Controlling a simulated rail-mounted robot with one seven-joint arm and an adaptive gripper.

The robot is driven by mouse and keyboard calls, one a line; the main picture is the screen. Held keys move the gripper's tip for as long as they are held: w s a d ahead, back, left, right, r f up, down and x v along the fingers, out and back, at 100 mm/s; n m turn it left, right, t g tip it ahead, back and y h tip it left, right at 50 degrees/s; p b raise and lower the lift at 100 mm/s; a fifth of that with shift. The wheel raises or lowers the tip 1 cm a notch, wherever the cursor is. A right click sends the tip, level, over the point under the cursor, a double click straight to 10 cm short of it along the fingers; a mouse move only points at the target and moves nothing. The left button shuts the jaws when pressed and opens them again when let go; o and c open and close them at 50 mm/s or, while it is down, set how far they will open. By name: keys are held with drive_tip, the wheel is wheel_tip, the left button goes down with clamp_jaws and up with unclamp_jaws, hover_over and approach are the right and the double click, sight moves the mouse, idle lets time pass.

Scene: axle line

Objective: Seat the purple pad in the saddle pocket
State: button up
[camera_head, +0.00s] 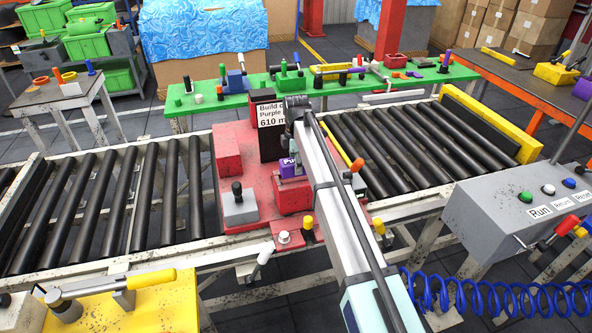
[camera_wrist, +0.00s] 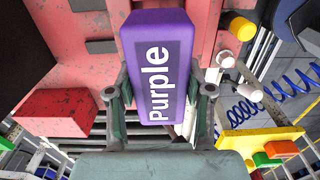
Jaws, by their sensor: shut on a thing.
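The purple pad (camera_wrist: 157,68) is a block with a white "Purple" label, held between the two fingers of my gripper (camera_wrist: 158,95) in the wrist view. In the head view the purple pad (camera_head: 291,167) shows above a red block on the red fixture plate (camera_head: 240,160), partly hidden by my arm. My gripper (camera_head: 290,155) is shut on it there, mostly hidden. The saddle pocket cannot be made out clearly; the pad and arm cover that area. I cannot tell whether the pad touches the red block below it.
A dark sign (camera_head: 270,127) stands just behind the pad. A grey block with a black knob (camera_head: 239,208) sits at left. Roller conveyors (camera_head: 110,205) run on both sides. A grey control box (camera_head: 530,210) stands at right, and a green bench (camera_head: 330,86) behind.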

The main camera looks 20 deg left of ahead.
drive_tip(key=shift+f+p, duration=0.35)
drive_tip(key=shift+f, duration=1.3)
drive_tip(key=shift+f, duration=0.3)
drive_tip(key=o, duration=1.4)
wheel_tip(320, 180, up, 13)
drive_tip(key=b, duration=0.3)
drive_tip(key=shift+f, duration=0.15)
